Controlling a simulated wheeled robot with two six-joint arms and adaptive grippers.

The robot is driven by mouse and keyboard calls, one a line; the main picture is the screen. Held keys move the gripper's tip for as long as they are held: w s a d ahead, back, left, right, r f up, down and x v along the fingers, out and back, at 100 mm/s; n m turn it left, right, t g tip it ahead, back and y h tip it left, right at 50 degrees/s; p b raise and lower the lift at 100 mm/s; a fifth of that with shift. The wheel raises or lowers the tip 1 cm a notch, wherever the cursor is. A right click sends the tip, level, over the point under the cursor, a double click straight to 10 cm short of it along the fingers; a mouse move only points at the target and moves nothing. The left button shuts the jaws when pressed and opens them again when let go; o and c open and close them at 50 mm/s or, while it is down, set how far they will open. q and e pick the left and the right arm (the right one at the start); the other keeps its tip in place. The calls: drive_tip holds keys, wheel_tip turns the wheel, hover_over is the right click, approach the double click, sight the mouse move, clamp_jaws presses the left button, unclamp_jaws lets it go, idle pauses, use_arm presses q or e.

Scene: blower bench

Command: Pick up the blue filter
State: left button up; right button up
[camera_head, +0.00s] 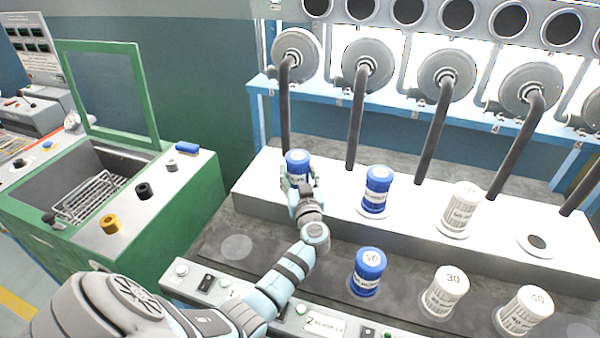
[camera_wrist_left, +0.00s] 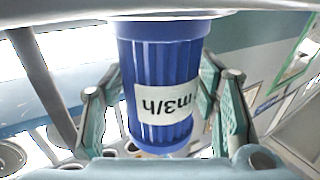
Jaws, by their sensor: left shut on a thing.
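My left gripper (camera_head: 299,184) is shut on a blue ribbed filter (camera_head: 297,163) with a white label, at the left end of the white ledge. In the left wrist view the filter (camera_wrist_left: 160,75) fills the middle, with a green-padded finger on each side. Its label reads upside down there. One end meets a pale surface at the top edge; I cannot tell whether it is seated or slightly raised. A second blue filter (camera_head: 376,190) stands upright on the ledge to the right. A third blue filter (camera_head: 367,272) stands on the lower grey shelf. My right gripper is not in view.
White filters stand on the ledge (camera_head: 459,208) and the lower shelf (camera_head: 445,292). An empty round seat (camera_head: 537,243) shows on the ledge. Dark pipes (camera_head: 357,125) hang close behind the filters. A green machine (camera_head: 190,195) with a basket (camera_head: 92,195) stands left.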

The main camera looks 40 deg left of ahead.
use_arm(q)
drive_tip(key=shift+w+f, duration=0.1)
drive_tip(key=shift+c, duration=0.9)
